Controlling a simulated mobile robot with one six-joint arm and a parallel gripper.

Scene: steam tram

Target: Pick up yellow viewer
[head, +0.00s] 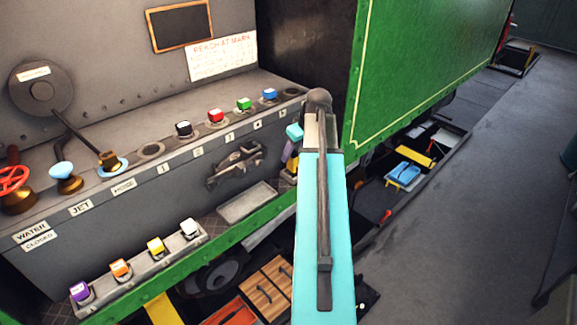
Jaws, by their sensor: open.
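A small bright yellow object (415,156), perhaps the yellow viewer, lies low on the right. It is in a dark, shallow open tray (464,133) beside the green side panel, just behind a blue item. It is too small to make out its details. My turquoise arm link stands upright in the middle of the picture, left of that tray.
The blue item (403,175) and a red-handled piece (385,215) are close by. The green panel (430,60) rises behind the tray. A grey console (120,160) with coloured blocks and valves fills the left. Grey floor (480,210) is open at right.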

